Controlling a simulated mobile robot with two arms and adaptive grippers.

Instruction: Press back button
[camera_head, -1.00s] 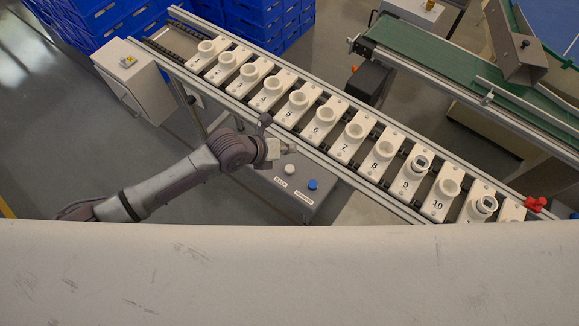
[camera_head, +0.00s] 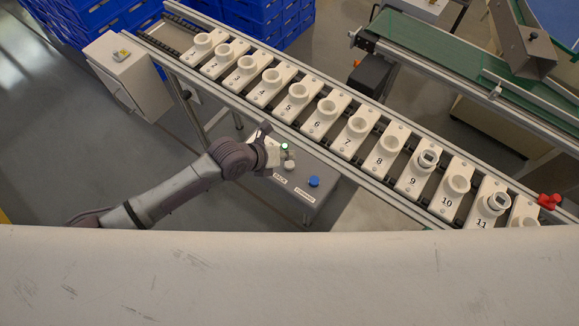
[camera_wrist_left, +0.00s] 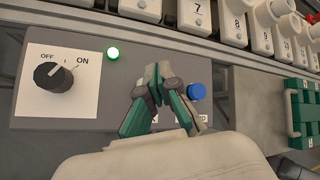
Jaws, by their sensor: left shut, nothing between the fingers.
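The grey control box (camera_head: 322,200) stands beside the conveyor. The white button (camera_head: 289,165) sits by the BACK label, and the blue button (camera_head: 314,181) sits to its right by the other label. My left gripper (camera_head: 279,154) is over the box, just left of the white button in the head view. In the left wrist view, my left gripper (camera_wrist_left: 154,86) is shut and empty, with the blue button (camera_wrist_left: 196,91) to its right. My right gripper is not in view.
A lit green lamp (camera_wrist_left: 113,53) and an OFF/ON knob (camera_wrist_left: 53,76) are left of the fingers. The conveyor (camera_head: 232,101) carries numbered white holders close behind the box. A grey cabinet (camera_head: 130,75) stands at the left.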

